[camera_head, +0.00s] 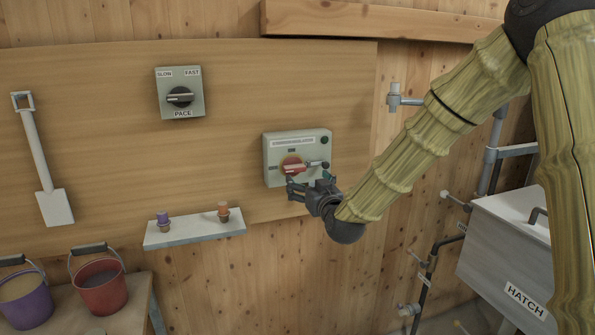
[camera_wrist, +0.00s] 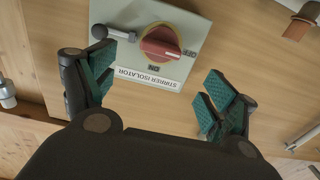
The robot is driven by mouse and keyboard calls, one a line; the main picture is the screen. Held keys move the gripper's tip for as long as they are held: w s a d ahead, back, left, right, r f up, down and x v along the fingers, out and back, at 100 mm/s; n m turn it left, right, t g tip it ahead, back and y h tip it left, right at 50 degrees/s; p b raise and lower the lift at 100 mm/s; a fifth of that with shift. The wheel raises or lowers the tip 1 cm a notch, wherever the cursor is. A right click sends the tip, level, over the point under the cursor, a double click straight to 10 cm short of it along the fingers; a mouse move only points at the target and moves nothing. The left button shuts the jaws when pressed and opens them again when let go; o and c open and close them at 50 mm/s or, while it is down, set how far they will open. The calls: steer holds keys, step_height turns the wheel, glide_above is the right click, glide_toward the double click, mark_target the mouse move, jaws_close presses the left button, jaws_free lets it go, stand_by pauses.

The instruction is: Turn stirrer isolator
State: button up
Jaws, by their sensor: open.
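The stirrer isolator (camera_head: 272,160) is a pale grey box on the wooden board. Its red handle (camera_wrist: 160,44) sits on a yellow disc (camera_wrist: 165,29). In the wrist view it appears upside down, with the name label and the ON mark below the disc and the OFF mark to the right. The red handle lies roughly crosswise, one end towards OFF. My gripper (camera_head: 308,185) is open and empty just in front of the box's lower part. Its green-padded fingers (camera_wrist: 163,82) are spread, apart from the handle.
A PACE dial (camera_head: 180,94) is at the upper left on the same board. A small shelf (camera_head: 194,229) with two coloured plugs is below left. A white shovel (camera_head: 43,165) hangs far left above two buckets. Pipes (camera_head: 427,270) and a HATCH box (camera_head: 505,270) are at right.

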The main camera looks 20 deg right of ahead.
mark_target(296, 170)
steer(key=w+p, duration=0.3)
steer(key=w, duration=0.6)
steer(key=shift+w+a, duration=0.1)
steer(key=shift+a, duration=0.1)
steer(key=c, duration=1)
